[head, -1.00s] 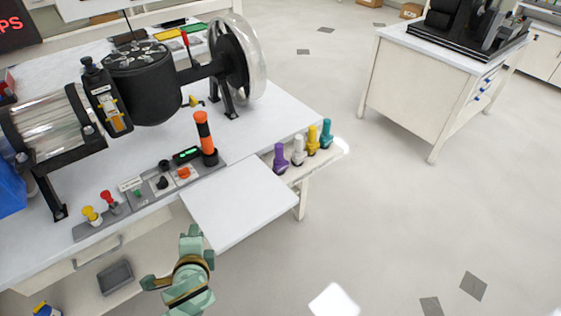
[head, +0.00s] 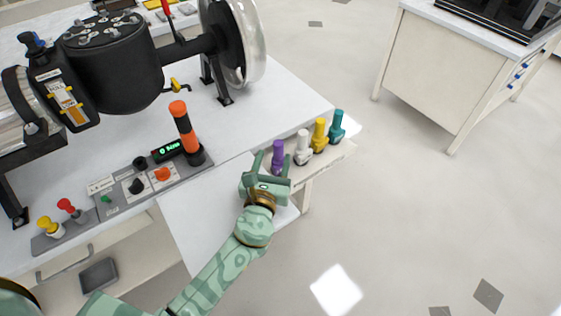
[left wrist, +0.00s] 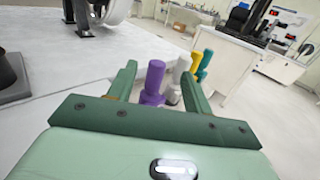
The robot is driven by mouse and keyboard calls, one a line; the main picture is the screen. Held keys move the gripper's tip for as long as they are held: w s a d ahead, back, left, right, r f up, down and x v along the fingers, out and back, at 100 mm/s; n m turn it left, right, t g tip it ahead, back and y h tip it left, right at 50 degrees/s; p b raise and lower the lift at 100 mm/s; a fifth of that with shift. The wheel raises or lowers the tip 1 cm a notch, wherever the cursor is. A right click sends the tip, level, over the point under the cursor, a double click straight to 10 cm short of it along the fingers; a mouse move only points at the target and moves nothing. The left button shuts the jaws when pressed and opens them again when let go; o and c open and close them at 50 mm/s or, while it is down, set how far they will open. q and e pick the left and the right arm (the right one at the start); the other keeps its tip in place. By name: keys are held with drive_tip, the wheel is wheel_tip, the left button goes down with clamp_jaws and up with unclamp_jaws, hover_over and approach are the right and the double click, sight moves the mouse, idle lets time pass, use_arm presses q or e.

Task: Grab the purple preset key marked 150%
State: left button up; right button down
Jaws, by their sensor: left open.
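The purple key (head: 277,153) stands upright on a small side ledge at the table's right end, first in a row of coloured keys. No 150% marking is readable. My left gripper (head: 268,164) is open just in front of it, with its fingers pointing at the row. In the left wrist view, the purple key (left wrist: 152,82) shows between the two open fingers of my left gripper (left wrist: 160,85), nearer the left finger. I cannot tell whether the key is within the fingers' reach. My right gripper is not in view.
A white key (head: 302,150), a yellow key (head: 319,136) and a teal key (head: 337,127) stand right of the purple one. A white pull-out board (head: 190,215) lies below my arm. An orange-and-black handle (head: 184,128) rises from the control panel (head: 125,198) on the left.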

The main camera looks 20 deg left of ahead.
sight(277, 147)
use_arm(q)
wheel_tip(277, 147, down, 3)
drive_tip(key=shift+w+r+b, duration=0.15)
drive_tip(key=shift+r+b, duration=0.05)
drive_tip(key=shift+b, duration=0.2)
drive_tip(key=shift+w+a+r, duration=0.1)
drive_tip(key=shift+w+r, duration=0.25)
drive_tip(key=shift+r, duration=0.15)
drive_tip(key=shift+w, duration=0.25)
drive_tip(key=w, duration=0.6)
drive_tip(key=shift+a+b, duration=0.35)
drive_tip(key=shift+r, duration=0.1)
clamp_jaws()
